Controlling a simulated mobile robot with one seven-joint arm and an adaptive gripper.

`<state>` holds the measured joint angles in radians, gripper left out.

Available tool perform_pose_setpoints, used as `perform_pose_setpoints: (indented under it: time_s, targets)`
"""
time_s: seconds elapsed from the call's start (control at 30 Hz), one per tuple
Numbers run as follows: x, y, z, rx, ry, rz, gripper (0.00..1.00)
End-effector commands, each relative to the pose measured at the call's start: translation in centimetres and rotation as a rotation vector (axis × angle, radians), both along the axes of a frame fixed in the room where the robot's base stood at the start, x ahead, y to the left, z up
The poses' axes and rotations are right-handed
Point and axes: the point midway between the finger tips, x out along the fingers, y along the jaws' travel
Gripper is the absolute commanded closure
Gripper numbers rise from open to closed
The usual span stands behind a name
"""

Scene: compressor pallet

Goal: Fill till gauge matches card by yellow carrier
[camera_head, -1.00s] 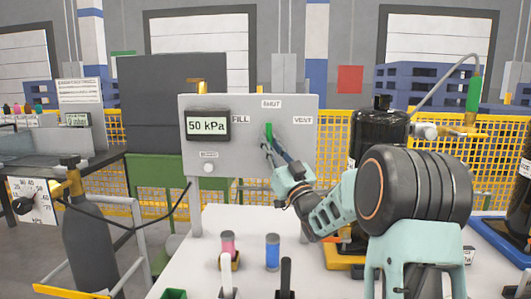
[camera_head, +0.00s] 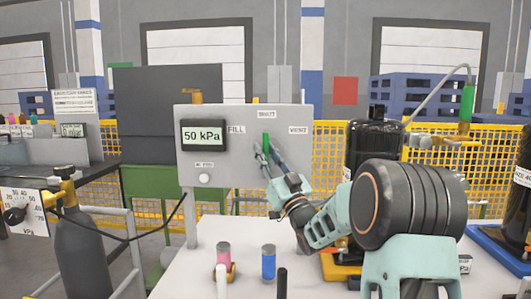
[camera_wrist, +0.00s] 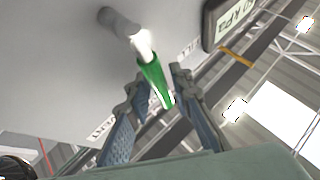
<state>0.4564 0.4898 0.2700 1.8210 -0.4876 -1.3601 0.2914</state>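The gauge display (camera_head: 204,134) on the grey panel (camera_head: 285,120) reads 50 kPa. The green lever (camera_head: 266,141) points up at the SHUT label, between FILL on the left and VENT on the right. My gripper (camera_head: 262,152) is at the lever. In the wrist view the fingers of my gripper (camera_wrist: 160,118) stand apart on either side of the green lever's end (camera_wrist: 157,85), with gaps visible. The yellow carrier (camera_head: 337,268) is under a black tank (camera_head: 372,148), partly behind my arm. A small card (camera_head: 465,264) to its right is too small to read.
A grey gas cylinder (camera_head: 80,245) with a hose is at left. A blue carrier (camera_head: 500,245) is at right.

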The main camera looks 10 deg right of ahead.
Motion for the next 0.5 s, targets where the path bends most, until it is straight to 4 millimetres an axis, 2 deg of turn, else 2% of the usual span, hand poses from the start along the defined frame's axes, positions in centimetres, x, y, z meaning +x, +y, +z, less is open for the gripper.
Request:
perform_pose_setpoints:
  time_s: [0.17, 0.5]
  targets:
    - [-1.4, -0.5, -1.1, -0.001, 0.003, -0.002, 0.8]
    - [-6.9, -2.0, -5.0, -0.001, 0.004, -0.002, 0.8]
